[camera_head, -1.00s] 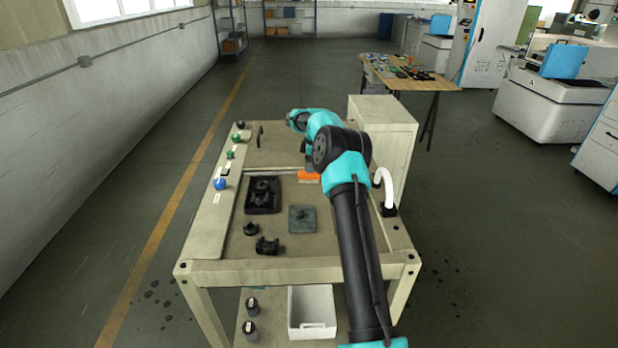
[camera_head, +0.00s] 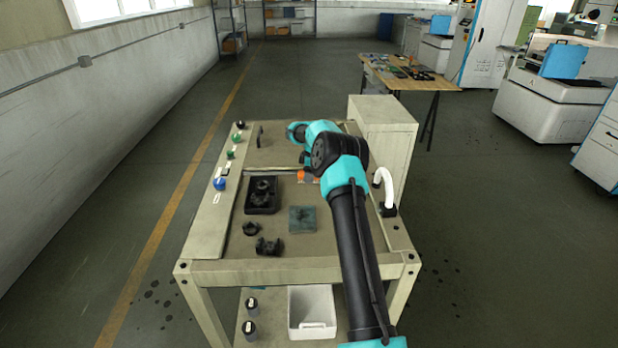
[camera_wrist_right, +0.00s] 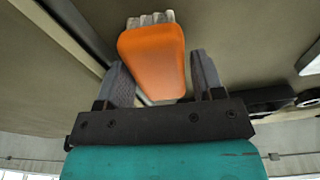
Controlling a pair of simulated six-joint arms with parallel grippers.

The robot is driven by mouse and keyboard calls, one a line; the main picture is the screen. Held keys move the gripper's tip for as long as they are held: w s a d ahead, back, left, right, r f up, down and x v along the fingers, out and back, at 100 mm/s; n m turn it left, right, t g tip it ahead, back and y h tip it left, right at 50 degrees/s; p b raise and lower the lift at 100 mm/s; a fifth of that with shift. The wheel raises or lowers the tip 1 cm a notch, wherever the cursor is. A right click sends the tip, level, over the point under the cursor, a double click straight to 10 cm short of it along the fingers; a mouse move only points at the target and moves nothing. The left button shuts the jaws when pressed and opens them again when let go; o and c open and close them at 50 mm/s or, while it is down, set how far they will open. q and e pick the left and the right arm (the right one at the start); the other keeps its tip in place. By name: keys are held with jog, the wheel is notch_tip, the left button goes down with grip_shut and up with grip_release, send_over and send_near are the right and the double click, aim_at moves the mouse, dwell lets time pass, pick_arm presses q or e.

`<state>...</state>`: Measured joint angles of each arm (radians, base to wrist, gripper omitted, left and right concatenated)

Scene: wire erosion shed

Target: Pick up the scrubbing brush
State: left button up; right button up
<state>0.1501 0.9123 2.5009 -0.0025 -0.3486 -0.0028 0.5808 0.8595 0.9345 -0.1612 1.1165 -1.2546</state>
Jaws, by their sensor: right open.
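The scrubbing brush (camera_head: 301,175) lies in the tray at the far part of the workbench, its orange body partly hidden by my right gripper (camera_head: 308,168). In the right wrist view the brush (camera_wrist_right: 152,62) shows an orange back with pale bristles at its far end. My right gripper (camera_wrist_right: 160,68) is open there, with one grey finger on each side of the brush. I cannot tell whether the fingers touch it. My left gripper is not in view.
A black fixture (camera_head: 262,196), a grey-green block (camera_head: 302,219) and two small dark parts stand in the recess. A white curved hose (camera_head: 384,184) and a cream cabinet (camera_head: 386,128) are right of my arm. A white bin (camera_head: 312,331) sits on the lower shelf.

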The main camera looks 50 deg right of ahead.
jog(key=shift+f, duration=0.25)
dwell(0.4)
jog(key=c, duration=0.7)
jog(key=shift+r, duration=0.1)
jog(key=shift+r, duration=2)
jog(key=s+a, duration=0.3)
jog(key=a, duration=0.1)
jog(key=s+a+r, duration=0.1)
jog(key=s+a, duration=0.6)
jog(key=a, duration=0.1)
jog(key=shift+s+r, duration=0.2)
jog(key=shift+s, duration=0.1)
